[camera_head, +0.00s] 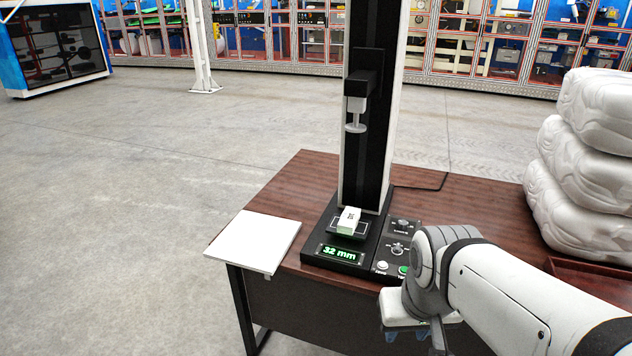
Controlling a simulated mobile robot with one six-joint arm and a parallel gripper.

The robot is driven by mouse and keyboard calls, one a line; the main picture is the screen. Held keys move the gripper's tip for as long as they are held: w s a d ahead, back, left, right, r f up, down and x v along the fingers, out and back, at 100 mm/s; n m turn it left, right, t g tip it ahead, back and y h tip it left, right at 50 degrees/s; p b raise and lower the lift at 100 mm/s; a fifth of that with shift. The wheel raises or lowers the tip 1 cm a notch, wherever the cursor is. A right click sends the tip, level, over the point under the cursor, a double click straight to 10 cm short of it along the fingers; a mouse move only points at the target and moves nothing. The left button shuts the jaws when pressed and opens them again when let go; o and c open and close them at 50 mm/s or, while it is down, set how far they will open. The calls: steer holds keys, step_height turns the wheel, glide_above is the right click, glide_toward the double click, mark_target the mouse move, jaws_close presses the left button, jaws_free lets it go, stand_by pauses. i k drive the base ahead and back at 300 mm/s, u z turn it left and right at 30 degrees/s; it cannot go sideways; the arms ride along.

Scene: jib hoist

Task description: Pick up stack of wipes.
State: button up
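A flat white square pile (257,241), which looks like the stack of wipes, lies at the table's front left corner. Its left edge reaches past the tabletop. Single sheets cannot be made out. My gripper (412,338) is at the bottom of the picture, right of the pile and clearly apart from it, near the table's front side. The fingers are small and partly hidden by my own wrist, so their opening cannot be told. Nothing is seen held in them.
A tall black-and-white test stand (371,120) rises just right of the pile. Its base has a "32 mm" display (341,254), buttons and a small white block (348,220). White wrapped bundles (587,170) are stacked at right. Floor left of the table is clear.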

mark_target(350, 219)
steer(key=u, duration=0.3)
steer(key=i, duration=1)
steer(key=u, duration=0.15)
